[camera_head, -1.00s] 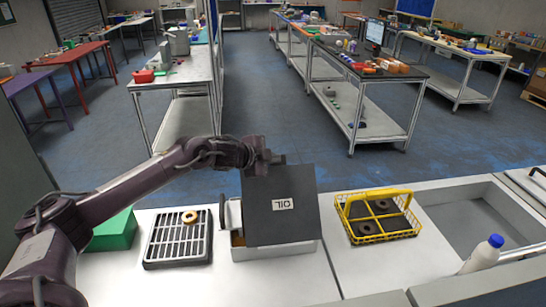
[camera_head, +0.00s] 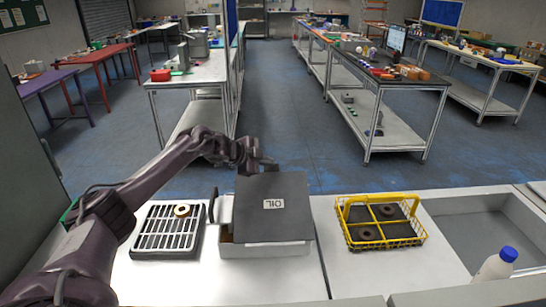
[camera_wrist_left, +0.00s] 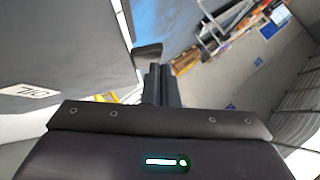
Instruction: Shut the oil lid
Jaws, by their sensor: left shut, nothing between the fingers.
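The oil lid (camera_head: 272,205) is a dark grey panel with a white "OIL" label, on a light box (camera_head: 265,250) on the counter. It is tilted, with a gap above the box at its left side. My left gripper (camera_head: 268,164) is at the far, upper edge of the lid; I cannot tell whether it touches. In the left wrist view the closed fingers (camera_wrist_left: 162,85) hold nothing, and the lid (camera_wrist_left: 75,45) fills the left side. My right gripper is in neither current view.
A black rack (camera_head: 168,232) with a ring on it sits left of the box. A yellow wire basket (camera_head: 380,222) with dark discs is to the right. A sink (camera_head: 490,230) and a white bottle with a blue cap (camera_head: 497,264) are further right.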

